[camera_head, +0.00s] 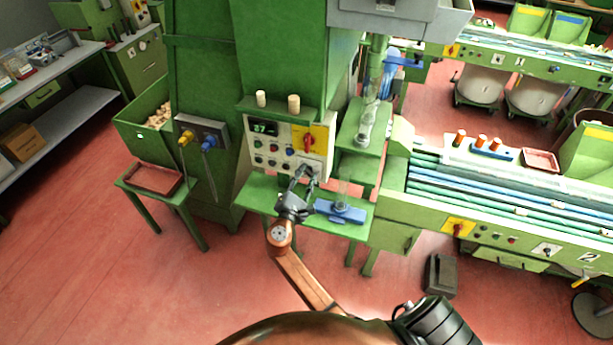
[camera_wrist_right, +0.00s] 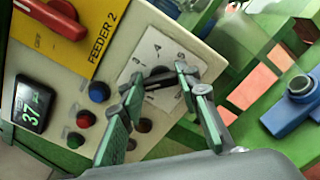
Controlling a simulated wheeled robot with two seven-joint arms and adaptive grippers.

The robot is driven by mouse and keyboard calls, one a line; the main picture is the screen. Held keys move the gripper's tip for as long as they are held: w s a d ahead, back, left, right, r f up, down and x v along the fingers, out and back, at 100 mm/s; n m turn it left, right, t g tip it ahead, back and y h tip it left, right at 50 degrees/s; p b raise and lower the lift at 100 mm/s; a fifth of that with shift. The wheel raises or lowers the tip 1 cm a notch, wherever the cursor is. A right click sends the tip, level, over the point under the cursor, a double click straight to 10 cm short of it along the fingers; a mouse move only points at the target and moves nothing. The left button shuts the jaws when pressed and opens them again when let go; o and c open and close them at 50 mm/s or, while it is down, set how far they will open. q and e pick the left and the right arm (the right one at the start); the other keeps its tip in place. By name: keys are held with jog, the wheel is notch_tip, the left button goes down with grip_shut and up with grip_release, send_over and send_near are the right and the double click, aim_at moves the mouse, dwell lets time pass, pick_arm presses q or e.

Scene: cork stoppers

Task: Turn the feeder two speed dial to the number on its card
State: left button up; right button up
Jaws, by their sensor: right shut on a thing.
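The feeder two speed dial is a dark knob (camera_wrist_right: 158,79) on a white numbered plate (camera_wrist_right: 150,52) in the right wrist view. My right gripper (camera_wrist_right: 158,83) has its two fingers on either side of the knob and is shut on it. In the head view my right gripper (camera_head: 306,174) reaches the lower right of the cream control panel (camera_head: 288,133), hiding the dial. The yellow label (camera_wrist_right: 88,30) beside it reads FEEDER 2. The number the dial points at cannot be read. I cannot make out the card. My left gripper is not in view.
The panel has a display (camera_wrist_right: 31,104) reading 37, a red switch handle (camera_wrist_right: 52,18) and several coloured buttons. A blue clamp-like fixture (camera_head: 340,211) stands on the green shelf (camera_head: 262,194) just right of my gripper.

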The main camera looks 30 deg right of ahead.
jog(key=m+b, duration=0.5)
jog(key=shift+f, duration=0.35)
jog(key=m+b, duration=0.3)
jog(key=shift+s+b, duration=0.1)
jog(key=shift+b, duration=0.2)
jog(key=shift+m+b, duration=0.45)
jog(key=shift+m, duration=0.35)
jog(key=shift+r, duration=0.1)
jog(key=o, duration=1.2)
jog(key=shift+c, duration=0.2)
